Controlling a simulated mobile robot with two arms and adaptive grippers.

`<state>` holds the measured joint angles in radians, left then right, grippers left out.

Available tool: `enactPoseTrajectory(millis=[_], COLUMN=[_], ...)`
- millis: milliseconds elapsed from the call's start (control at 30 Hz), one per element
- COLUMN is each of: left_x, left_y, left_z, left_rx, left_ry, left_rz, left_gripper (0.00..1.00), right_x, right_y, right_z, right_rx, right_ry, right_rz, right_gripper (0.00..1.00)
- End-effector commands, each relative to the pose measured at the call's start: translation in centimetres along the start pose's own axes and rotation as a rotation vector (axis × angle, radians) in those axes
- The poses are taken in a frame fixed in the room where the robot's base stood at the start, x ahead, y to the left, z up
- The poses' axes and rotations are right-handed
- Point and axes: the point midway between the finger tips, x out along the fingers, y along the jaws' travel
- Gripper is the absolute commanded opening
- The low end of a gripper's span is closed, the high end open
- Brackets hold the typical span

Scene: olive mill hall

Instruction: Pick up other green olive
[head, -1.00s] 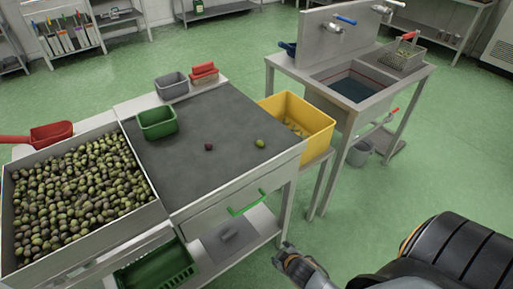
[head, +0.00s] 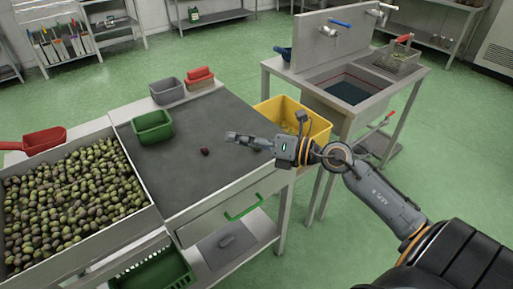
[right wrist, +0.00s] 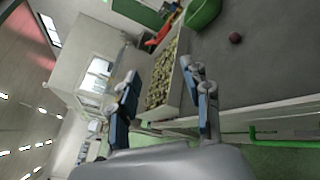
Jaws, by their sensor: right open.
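My right gripper (head: 232,137) reaches in from the right above the grey worktop (head: 192,180), near its right end. It is open, and its two fingers stand apart with nothing between them in the right wrist view (right wrist: 161,72). No green olive shows alone on the worktop now; my right gripper and forearm cover the spot where one lay earlier. A dark reddish olive (head: 205,152) lies on the worktop, left of and below the fingertips; it also shows in the right wrist view (right wrist: 235,38). My left gripper is not in view.
A large bin (head: 152,222) of olives is at left. A yellow crate (head: 318,128) and a sink (head: 350,88) are at right.

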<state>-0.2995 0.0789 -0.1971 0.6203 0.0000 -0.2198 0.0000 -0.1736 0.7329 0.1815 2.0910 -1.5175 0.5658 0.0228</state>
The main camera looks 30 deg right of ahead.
Motion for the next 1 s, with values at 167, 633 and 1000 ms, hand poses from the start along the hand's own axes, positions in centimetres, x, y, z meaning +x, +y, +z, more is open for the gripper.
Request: enactPoseTrajectory(millis=[167,633,1000], left_x=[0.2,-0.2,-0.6], left_y=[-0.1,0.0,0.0], left_z=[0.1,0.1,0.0], left_rx=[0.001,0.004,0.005], left_ry=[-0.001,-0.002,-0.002], left_rz=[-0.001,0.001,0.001], left_gripper=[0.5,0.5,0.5], right_x=[-3.4,-5.9,-2.4], right_y=[-5.6,-12.4,-15.7], right_z=[0.8,3.1,1.6], right_rx=[-0.409,-0.587,-0.589], right_ry=[0.334,0.515,0.516], right_rz=[-0.309,-0.61,-0.608], right_gripper=[0.49,0.49,0.49])
